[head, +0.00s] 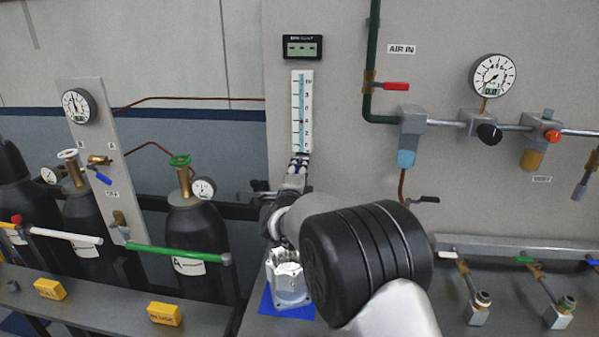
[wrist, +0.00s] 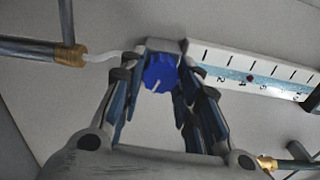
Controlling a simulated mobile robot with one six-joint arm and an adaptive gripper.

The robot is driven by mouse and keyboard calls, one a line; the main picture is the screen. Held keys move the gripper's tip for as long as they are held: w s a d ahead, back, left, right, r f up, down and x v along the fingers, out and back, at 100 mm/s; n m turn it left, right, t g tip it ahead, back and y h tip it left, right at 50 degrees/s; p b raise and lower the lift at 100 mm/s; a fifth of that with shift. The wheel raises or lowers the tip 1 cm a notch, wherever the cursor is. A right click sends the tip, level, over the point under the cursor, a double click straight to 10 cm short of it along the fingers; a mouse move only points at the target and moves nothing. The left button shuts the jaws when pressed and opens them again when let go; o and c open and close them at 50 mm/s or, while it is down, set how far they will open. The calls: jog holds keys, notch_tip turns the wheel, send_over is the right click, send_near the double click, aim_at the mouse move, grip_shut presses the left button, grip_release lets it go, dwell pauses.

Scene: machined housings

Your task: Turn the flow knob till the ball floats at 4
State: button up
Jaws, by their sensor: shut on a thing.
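The flowmeter (head: 303,100) is a white upright scale plate with a blue tube on the grey panel. It also shows at the right in the wrist view (wrist: 285,84). The small dark red ball (head: 301,121) floats level with about the 4 mark; it also shows in the wrist view (wrist: 249,77). The blue flow knob (wrist: 160,72), with a white pointer line, sits below the scale's lower end. My gripper (wrist: 158,84) is shut on the knob, a finger on each side. In the head view my gripper (head: 298,168) hides most of the knob.
A digital display (head: 301,47) is above the flowmeter. A red-handled air valve (head: 394,86) and a gauge (head: 492,75) are to its right. Gas cylinders (head: 196,240) stand left. A machined housing (head: 287,280) sits on a blue mat (head: 266,303) below my arm.

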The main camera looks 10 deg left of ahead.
dwell(0.3)
jog(key=o, duration=1.1)
jog(key=s, duration=1.2)
jog(key=shift+a, duration=0.15)
